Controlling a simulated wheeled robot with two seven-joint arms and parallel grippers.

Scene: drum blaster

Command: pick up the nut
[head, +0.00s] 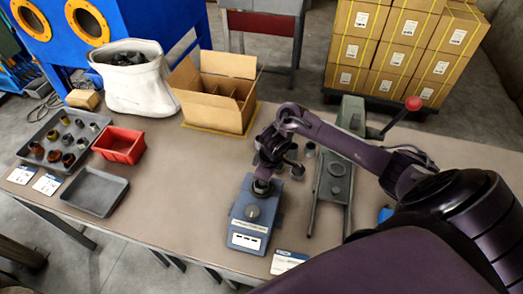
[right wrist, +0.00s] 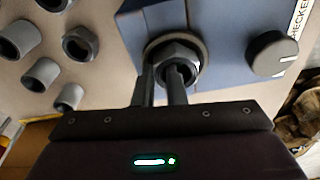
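A grey metal nut (right wrist: 184,50) sits on the round seat on top of the blue checker box (head: 254,217); the box also shows in the right wrist view (right wrist: 222,30). My right gripper (head: 262,184) is at the nut, pointing down over the back of the box. In the right wrist view its two fingers (right wrist: 160,75) are a small gap apart. One finger appears to be at the nut's hole and the other beside its outer left side. Whether they press on the nut's wall cannot be told. My left gripper is not in view.
Several grey fittings (right wrist: 38,74) lie left of the box in the right wrist view. On the table are a grey parts tray (head: 36,137), a red bin (head: 121,145), an empty dark tray (head: 94,192), a white sack (head: 137,88), a cardboard box (head: 212,108) and a red-knobbed lever press (head: 333,185).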

